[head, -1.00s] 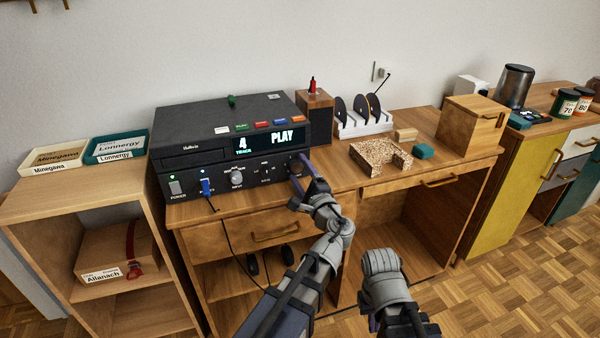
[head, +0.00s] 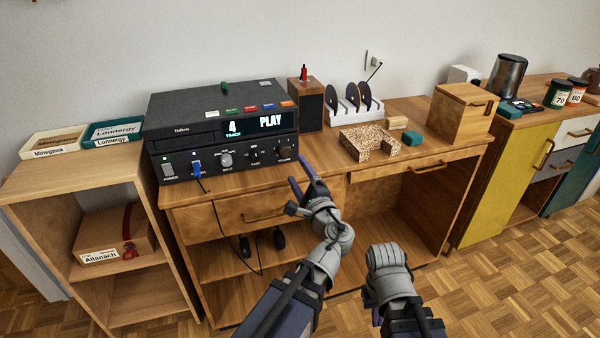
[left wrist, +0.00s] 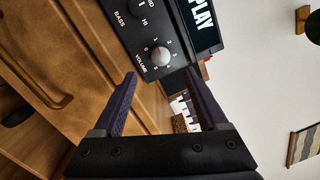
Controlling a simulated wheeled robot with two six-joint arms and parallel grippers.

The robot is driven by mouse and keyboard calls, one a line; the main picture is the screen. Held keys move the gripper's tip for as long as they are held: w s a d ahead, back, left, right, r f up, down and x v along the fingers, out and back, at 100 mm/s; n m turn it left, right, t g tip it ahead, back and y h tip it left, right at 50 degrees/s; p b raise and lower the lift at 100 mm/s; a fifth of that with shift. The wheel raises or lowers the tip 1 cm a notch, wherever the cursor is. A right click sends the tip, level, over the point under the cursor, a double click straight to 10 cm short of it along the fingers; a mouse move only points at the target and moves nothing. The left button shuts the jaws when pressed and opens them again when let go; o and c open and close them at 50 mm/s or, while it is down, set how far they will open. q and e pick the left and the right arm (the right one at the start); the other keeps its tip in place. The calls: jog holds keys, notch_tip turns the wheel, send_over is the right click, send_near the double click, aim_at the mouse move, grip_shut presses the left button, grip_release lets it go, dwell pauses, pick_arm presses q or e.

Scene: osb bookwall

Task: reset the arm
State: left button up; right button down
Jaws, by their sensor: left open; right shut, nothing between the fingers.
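My left gripper (head: 299,186) is open and empty, in front of the desk, just below and right of the black stereo unit's (head: 222,108) volume knob (head: 285,153). It does not touch the knob. In the left wrist view the two dark fingers (left wrist: 160,75) are spread apart, with the volume knob (left wrist: 160,56) beyond them and nothing between them. My right arm (head: 388,275) comes in from the bottom, right of the left arm, in front of the desk's open space.
The desk (head: 340,180) carries a speaker (head: 306,105), a rack of discs (head: 352,115), a chipboard piece (head: 368,143) and a wooden box (head: 462,112). A blue plug (head: 197,169) with a hanging cable is in the unit's front. The floor to the right is clear.

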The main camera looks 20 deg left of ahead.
pick_arm(q)
jog(key=s+f+n+g, duration=0.1)
jog(key=f, duration=0.1)
jog(key=f+n+g, duration=0.1)
jog(key=f, duration=0.1)
jog(key=s+a+f+n+g, duration=0.1)
jog(key=f+n, duration=0.1)
jog(key=shift+s+f+g, duration=0.1)
jog(key=shift+s+g, duration=0.25)
jog(key=shift+g, duration=0.05)
jog(key=s+d+f+n+g+h, duration=0.6)
jog(key=s+d+f+g+h, duration=0.45)
jog(key=s+d+f, duration=0.5)
notch_tip(320, 180, up, 25)
jog(key=s+p, duration=0.2)
jog(key=p, duration=2.5)
jog(key=shift+a+n+g, duration=0.3)
jog(key=shift+g, duration=0.15)
jog(key=shift+s, duration=0.1)
